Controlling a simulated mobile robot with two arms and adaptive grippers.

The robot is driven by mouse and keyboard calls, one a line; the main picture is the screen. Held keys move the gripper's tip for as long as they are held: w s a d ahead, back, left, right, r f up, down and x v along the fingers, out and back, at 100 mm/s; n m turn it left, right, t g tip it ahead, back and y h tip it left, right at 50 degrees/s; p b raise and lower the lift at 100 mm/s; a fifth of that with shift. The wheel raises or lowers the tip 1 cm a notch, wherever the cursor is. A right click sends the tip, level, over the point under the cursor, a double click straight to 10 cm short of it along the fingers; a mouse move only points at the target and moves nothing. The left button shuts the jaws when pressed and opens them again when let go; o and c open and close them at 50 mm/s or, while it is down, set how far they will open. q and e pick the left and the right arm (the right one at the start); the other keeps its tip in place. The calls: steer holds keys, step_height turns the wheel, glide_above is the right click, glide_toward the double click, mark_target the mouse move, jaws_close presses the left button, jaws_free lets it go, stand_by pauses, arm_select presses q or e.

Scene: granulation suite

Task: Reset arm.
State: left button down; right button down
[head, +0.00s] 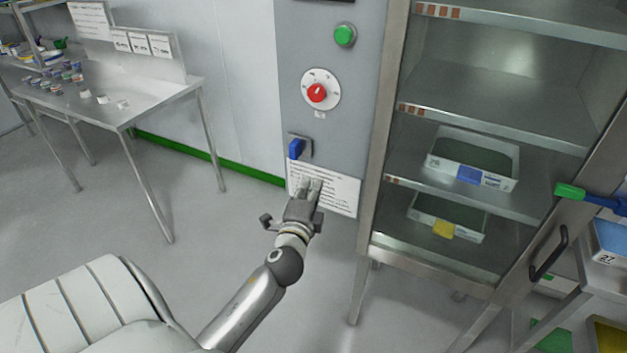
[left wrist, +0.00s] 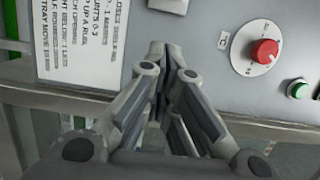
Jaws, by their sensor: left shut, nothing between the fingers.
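My left gripper (head: 311,185) is shut and empty, held in front of the lower part of the grey control panel (head: 292,60). In the head view its fingers overlap the white instruction sheet (head: 340,194) on the panel. The left wrist view shows the closed fingers (left wrist: 168,60) close together, with the sheet (left wrist: 80,40) to their left and the red knob (left wrist: 264,52) to their right. I cannot tell whether the fingertips touch the panel. My right gripper is not in view.
The panel carries a green button (head: 345,35), a red dial (head: 317,92) and a blue switch (head: 295,149). A glass-doored cabinet (head: 376,150) holding trays stands to the right. A steel table (head: 150,101) with small cups is at the left. Open floor lies between.

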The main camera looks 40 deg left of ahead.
arm_select(q)
steer(key=shift+s, duration=0.1)
stand_by(0.5)
steer(key=s+d+f+n+g+h, duration=0.1)
steer(key=s+d+f+g+h, duration=0.15)
steer(key=f, duration=0.95)
steer(key=s+d+f+n+g+h, duration=0.1)
steer(key=s+d+f+g, duration=0.2)
steer(key=f, duration=0.9)
steer(key=s+d+f+n+g+h, duration=0.2)
steer(key=s+d+f, duration=0.15)
steer(key=f, duration=0.85)
steer(key=s+d+f+n+g+h, duration=0.1)
steer(key=s+d+f+n+g, duration=0.1)
steer(key=s+f, duration=0.5)
steer(key=s+d+f+n+g, duration=0.2)
steer(key=s+f, duration=0.5)
steer(key=s, duration=0.9)
steer(key=s+d+f+n+g+h, duration=0.1)
steer(key=s+d+f+n+g, duration=0.1)
steer(key=s+f, duration=0.5)
steer(key=s+d+g, duration=0.1)
steer(key=s+d, duration=0.1)
steer(key=s, duration=0.2)
steer(key=shift+s+f+h, duration=0.15)
steer(key=shift+s+h, duration=0.2)
steer(key=shift+d+g, duration=0.1)
steer(key=shift+g, duration=0.15)
